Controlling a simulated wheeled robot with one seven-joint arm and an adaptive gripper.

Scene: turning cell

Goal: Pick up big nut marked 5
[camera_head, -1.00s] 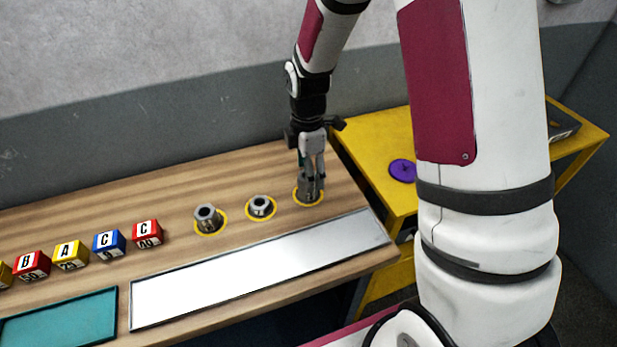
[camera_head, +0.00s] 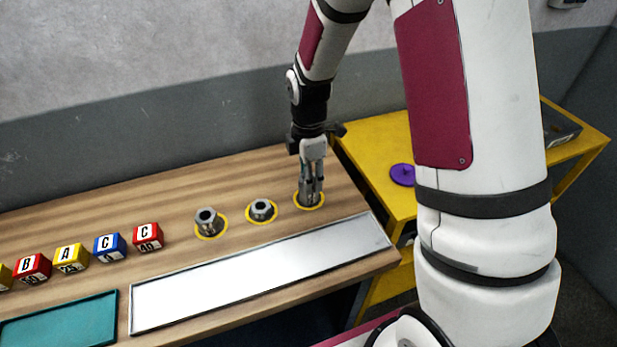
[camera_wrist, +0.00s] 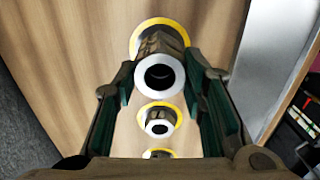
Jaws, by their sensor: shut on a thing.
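A tall grey metal nut (camera_wrist: 160,75) with a dark bore stands at the rightmost yellow ring (camera_head: 309,206) on the wooden bench. No number is legible on it. My gripper (camera_head: 311,185) points down over this ring, and its fingers are shut on the nut, hiding most of it in the head view. In the wrist view the jaws (camera_wrist: 163,90) sit on both sides of the nut. Whether its base is clear of the bench I cannot tell. A smaller nut (camera_head: 262,209) and a larger nut (camera_head: 207,220) stand in yellow rings to the left.
A long white panel (camera_head: 250,275) lies in front of the nuts. Lettered cubes (camera_head: 109,247) and a teal tray (camera_head: 60,322) are at the left. A yellow table (camera_head: 375,150) with a purple disc (camera_head: 402,174) stands right of the wooden bench (camera_head: 110,195). A wall is behind.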

